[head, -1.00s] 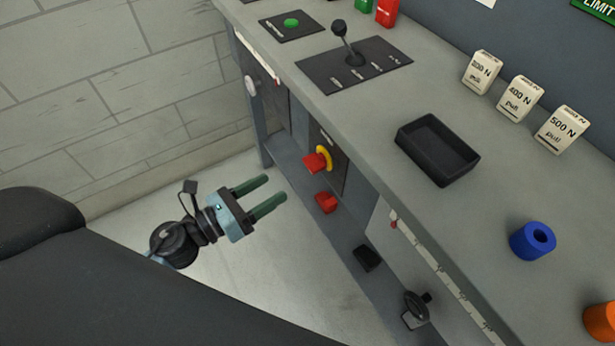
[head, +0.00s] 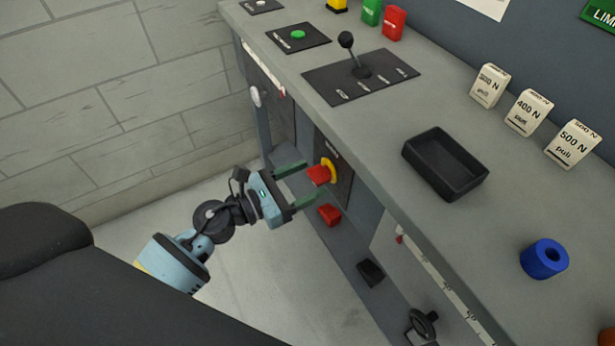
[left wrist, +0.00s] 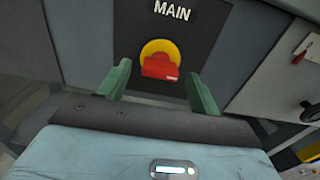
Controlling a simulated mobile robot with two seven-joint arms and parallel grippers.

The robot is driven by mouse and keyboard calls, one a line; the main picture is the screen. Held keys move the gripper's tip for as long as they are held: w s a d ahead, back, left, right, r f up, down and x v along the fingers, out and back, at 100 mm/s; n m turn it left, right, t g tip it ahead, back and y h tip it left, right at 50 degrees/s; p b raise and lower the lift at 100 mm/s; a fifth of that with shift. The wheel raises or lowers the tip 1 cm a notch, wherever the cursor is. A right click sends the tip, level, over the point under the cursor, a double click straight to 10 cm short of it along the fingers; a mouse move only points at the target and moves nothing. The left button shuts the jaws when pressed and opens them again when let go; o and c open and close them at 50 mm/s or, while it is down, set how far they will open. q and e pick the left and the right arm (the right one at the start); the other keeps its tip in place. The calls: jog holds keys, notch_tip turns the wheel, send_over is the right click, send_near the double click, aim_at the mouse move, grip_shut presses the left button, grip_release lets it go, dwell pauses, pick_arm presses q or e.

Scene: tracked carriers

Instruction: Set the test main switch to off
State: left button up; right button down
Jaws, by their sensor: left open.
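The main switch is a red handle (head: 318,176) on a yellow disc (head: 332,168), set on a dark plate on the bench front. In the left wrist view the red handle (left wrist: 160,67) lies across the lower part of the yellow disc (left wrist: 160,47), under the word MAIN, with its long side roughly level. My left gripper (head: 303,184) is open, its green fingers pointing at the switch. In the left wrist view the fingers (left wrist: 160,85) stand one on each side of the handle, apart from it. My right gripper is not in view.
Below the switch a red block (head: 329,214) and a small black tray (head: 370,272) sit on the lower ledge. The bench top above holds a lever panel (head: 361,77), a black tray (head: 445,164) and a blue ring (head: 544,259). Open floor lies left of the bench.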

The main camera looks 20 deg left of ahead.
pick_arm(q)
jog(key=shift+w+d, duration=0.35)
jog(key=shift+w, duration=0.05)
jog(key=c, duration=1)
jog(key=shift+n, duration=0.3)
jog(key=n+p, duration=0.1)
jog(key=n, duration=0.1)
jog(key=shift+r+n+p, duration=0.1)
jog(key=shift+n+p, duration=0.2)
jog(key=shift+p, duration=0.05)
jog(key=n+p, duration=0.3)
jog(key=n, duration=0.3)
jog(key=n+p, duration=0.1)
jog(key=n, duration=0.3)
jog(key=shift+p, duration=0.3)
jog(key=shift+n+p, duration=0.85)
jog(key=shift+n, duration=1.45)
